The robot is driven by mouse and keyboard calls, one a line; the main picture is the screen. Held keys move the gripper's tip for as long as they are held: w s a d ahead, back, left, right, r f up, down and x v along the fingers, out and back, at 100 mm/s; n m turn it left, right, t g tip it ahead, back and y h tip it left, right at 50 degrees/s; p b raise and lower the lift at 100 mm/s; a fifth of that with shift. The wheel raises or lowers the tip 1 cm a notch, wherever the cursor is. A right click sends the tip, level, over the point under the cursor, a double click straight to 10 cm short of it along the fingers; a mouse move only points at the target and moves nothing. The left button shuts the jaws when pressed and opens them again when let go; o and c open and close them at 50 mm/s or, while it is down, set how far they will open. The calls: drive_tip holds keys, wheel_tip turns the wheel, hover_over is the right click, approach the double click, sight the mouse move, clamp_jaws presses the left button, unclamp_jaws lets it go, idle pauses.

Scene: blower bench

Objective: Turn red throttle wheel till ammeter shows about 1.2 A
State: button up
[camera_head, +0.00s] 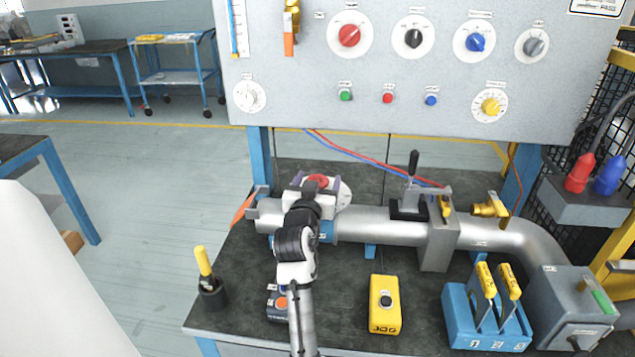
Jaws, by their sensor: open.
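The red wheel (318,180) sits on the left part of the grey pipe. Only its upper part shows; my gripper and wrist hide the rest. My gripper (318,186) is over the wheel, with a purple-tinted finger on either side of it. The fingers are apart; whether they touch the wheel cannot be told. A small round white gauge (249,96), perhaps the ammeter, is at the panel's lower left. Its needle and figures are too small to read.
The panel (300,105) above holds a red knob (349,36), other knobs and buttons. A lever clamp (412,180) stands on the pipe to the right. On the bench are a yellow JOG box (385,304), a blue switch block (487,318) and a yellow-handled tool in a black cup (211,294).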

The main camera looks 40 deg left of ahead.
drive_tip(key=shift+s, duration=0.1)
drive_tip(key=b+v, duration=0.3)
drive_tip(key=v, duration=1)
drive_tip(key=shift+s+d+b, duration=0.2)
drive_tip(key=shift+s+b, duration=0.05)
drive_tip(key=shift+b, duration=0.05)
